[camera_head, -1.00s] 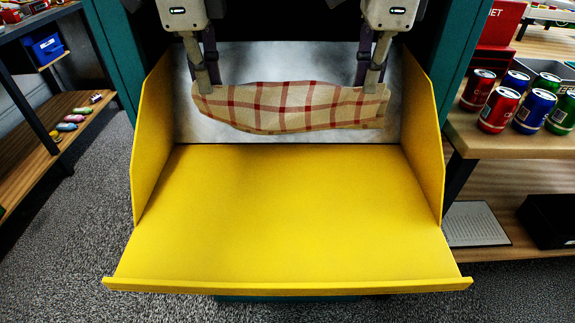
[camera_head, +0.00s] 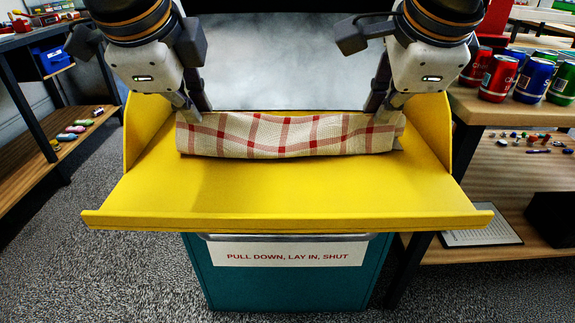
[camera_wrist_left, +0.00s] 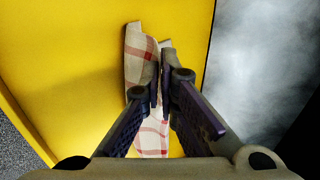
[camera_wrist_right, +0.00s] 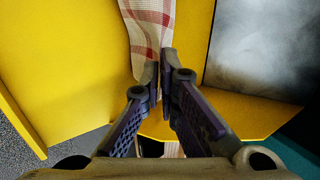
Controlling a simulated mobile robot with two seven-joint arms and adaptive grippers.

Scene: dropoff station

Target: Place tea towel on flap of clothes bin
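The tea towel (camera_head: 290,135), cream with red checks, is folded into a long strip. It spans left to right over the back part of the yellow flap (camera_head: 290,200) of the clothes bin; I cannot tell whether its underside touches the flap. My left gripper (camera_head: 193,112) is shut on the towel's left end, which the left wrist view shows between the fingertips (camera_wrist_left: 161,78). My right gripper (camera_head: 378,114) is shut on its right end, and the right wrist view shows the cloth (camera_wrist_right: 150,30) running away from the fingertips (camera_wrist_right: 160,80).
Yellow side walls (camera_head: 148,135) flank the flap, with a grey panel (camera_head: 285,70) behind. The teal bin body (camera_head: 285,285) bears a white label. A shelf with several cans (camera_head: 535,80) stands close on the right. Another shelf (camera_head: 60,145) is at the left. The flap's front part is clear.

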